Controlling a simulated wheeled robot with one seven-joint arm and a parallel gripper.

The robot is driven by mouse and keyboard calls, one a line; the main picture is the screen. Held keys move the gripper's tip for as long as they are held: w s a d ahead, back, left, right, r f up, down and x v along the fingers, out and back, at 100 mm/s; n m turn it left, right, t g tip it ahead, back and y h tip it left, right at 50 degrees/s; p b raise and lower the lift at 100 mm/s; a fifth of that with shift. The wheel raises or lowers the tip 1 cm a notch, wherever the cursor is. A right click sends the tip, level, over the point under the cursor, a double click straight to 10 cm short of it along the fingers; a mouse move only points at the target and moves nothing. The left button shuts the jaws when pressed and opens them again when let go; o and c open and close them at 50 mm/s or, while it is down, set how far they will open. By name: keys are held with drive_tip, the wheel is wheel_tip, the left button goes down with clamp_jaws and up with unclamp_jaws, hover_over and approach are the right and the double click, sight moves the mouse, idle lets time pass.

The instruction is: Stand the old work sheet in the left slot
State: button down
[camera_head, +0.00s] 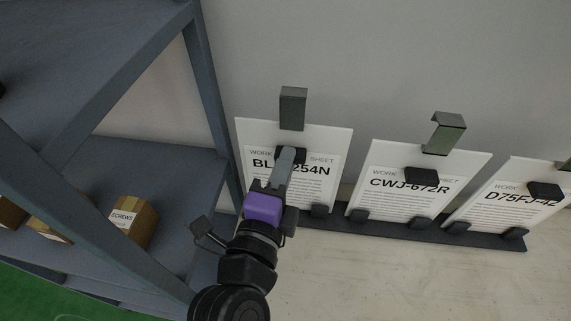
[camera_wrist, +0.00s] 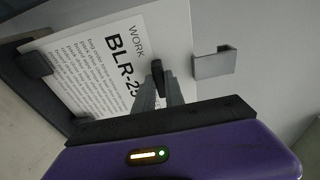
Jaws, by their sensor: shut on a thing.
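In the wrist view the sheet (camera_wrist: 85,70) shows "BLR-25" sideways. My gripper (camera_head: 287,160) is in front of this sheet and hides part of its number. In the wrist view my gripper (camera_wrist: 164,88) is shut on the black knob (camera_wrist: 157,68) on the sheet's face. A rail foot (camera_head: 320,211) is in front of the sheet's lower right edge; its lower left is partly hidden.
Metal hooks (camera_head: 293,108) (camera_head: 444,132) are on the wall above the sheets. Two more sheets, CWJ-672R (camera_head: 400,195) and D75FJ-42 (camera_head: 500,205), stand to the right. A grey shelf (camera_head: 165,180) with boxes (camera_head: 133,220) is close on the left.

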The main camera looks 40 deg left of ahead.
drive_tip(key=c, duration=1.3)
unclamp_jaws()
drive_tip(key=b+v, duration=0.1)
drive_tip(key=v, duration=0.7)
drive_tip(key=shift+b, duration=0.35)
drive_tip(key=shift+w, duration=0.1)
